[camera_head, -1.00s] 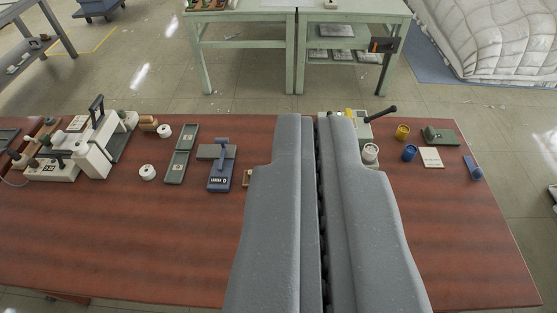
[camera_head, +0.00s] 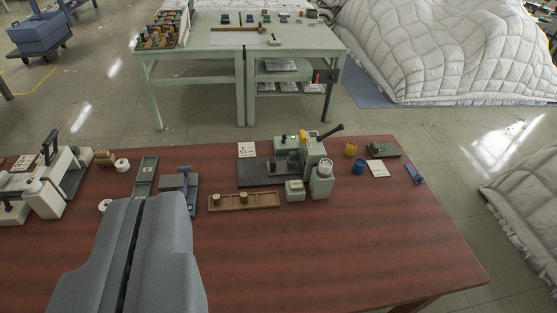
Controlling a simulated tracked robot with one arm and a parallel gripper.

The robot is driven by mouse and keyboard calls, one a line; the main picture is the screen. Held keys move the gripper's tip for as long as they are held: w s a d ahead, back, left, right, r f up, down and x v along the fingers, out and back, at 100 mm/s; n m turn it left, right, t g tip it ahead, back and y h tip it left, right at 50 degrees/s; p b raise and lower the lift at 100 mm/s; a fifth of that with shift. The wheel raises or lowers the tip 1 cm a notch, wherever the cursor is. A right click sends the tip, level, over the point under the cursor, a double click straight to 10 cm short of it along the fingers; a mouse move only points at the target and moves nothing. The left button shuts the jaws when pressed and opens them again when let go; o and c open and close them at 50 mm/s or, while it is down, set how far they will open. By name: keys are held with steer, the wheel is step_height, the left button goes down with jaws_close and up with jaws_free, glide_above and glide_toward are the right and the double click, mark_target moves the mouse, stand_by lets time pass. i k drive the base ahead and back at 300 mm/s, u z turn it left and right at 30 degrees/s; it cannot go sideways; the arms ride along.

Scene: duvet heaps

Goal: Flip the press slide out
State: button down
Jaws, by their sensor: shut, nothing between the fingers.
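A grey-green press (camera_head: 313,155) with a black lever handle stands near the back edge of the red-brown table (camera_head: 330,260). A dark flat plate (camera_head: 258,172), possibly its slide, lies along its left side. I cannot tell whether it is in or out. Another machine, white with a black upright handle (camera_head: 45,185), stands at the left and is partly cut off by the frame. My gripper (camera_head: 150,197) is shut and empty at lower left, its grey fingers pointing to the back edge. It appears apart from both machines and covers part of the table.
A wooden tray (camera_head: 243,201) with two brass-coloured knobs lies in front of the plate. A blue stamp-like tool (camera_head: 180,187) stands just beyond my fingers. Blue (camera_head: 358,166) and yellow (camera_head: 350,149) cups stand right of the press. The front right tabletop is clear.

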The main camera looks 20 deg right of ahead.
mark_target(274, 168)
steer(key=u, duration=0.2)
steer(key=i, duration=1.75)
steer(key=z, duration=0.45)
